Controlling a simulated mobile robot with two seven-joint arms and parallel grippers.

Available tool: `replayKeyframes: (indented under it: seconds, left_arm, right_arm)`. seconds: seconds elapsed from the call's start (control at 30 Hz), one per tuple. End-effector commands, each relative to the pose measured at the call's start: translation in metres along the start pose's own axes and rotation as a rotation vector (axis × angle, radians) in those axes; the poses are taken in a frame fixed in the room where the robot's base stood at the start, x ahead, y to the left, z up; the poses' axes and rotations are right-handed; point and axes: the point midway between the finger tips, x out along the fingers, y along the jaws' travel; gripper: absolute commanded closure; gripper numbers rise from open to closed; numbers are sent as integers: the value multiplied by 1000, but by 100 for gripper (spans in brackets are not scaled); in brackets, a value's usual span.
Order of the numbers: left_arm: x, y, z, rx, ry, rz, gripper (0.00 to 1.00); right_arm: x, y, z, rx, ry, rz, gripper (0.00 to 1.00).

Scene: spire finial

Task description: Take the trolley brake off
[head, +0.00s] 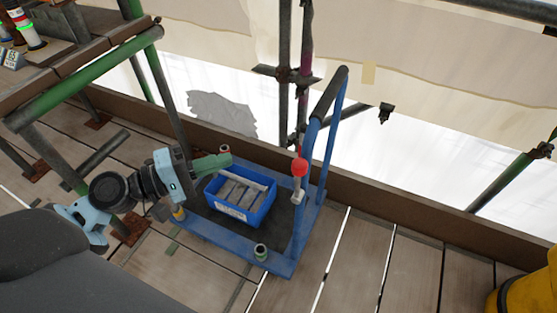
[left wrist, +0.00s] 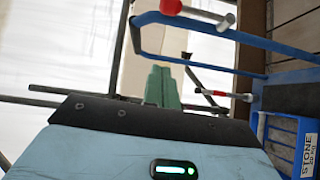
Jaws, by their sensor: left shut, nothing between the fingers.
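The blue trolley (head: 225,238) stands on the plank deck, its upright handle with a dark grip (head: 330,92) at the right. A brake lever with a red knob (head: 299,168) stands up by the handle's base. In the left wrist view a red knob (left wrist: 171,7) on a metal stem shows at the top. My left gripper (head: 228,158) has green fingers, which are shut and empty. They are above the trolley's far left part, left of the lever and apart from it. The fingers also show in the left wrist view (left wrist: 163,88). My right gripper is out of view.
A blue box (head: 233,217) of grey pieces sits on the trolley; its label reads STONE in the left wrist view. Scaffold poles (head: 285,110) rise behind the toe board (head: 400,193). A green-railed bench (head: 85,80) is at left, a yellow object (head: 530,295) at lower right.

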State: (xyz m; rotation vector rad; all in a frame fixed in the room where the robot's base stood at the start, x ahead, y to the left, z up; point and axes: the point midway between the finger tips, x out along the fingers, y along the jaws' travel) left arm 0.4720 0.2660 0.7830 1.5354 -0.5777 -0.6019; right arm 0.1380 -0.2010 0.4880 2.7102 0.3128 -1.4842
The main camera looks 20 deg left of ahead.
Motion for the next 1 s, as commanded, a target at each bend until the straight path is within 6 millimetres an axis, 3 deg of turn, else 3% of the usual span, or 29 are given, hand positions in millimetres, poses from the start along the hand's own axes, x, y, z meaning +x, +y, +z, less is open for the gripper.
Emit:
replayKeyframes:
  seconds: [0.27, 0.83, 1.0]
  left_arm:
    - [13, 1, 0, 1, 0, 1, 100]
    - [100, 2, -1, 2, 1, 2, 100]
    - [106, 1, 22, 0, -1, -1, 100]
  right_arm:
    - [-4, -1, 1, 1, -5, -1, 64]
    - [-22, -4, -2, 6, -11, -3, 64]
    - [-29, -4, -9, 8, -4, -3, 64]
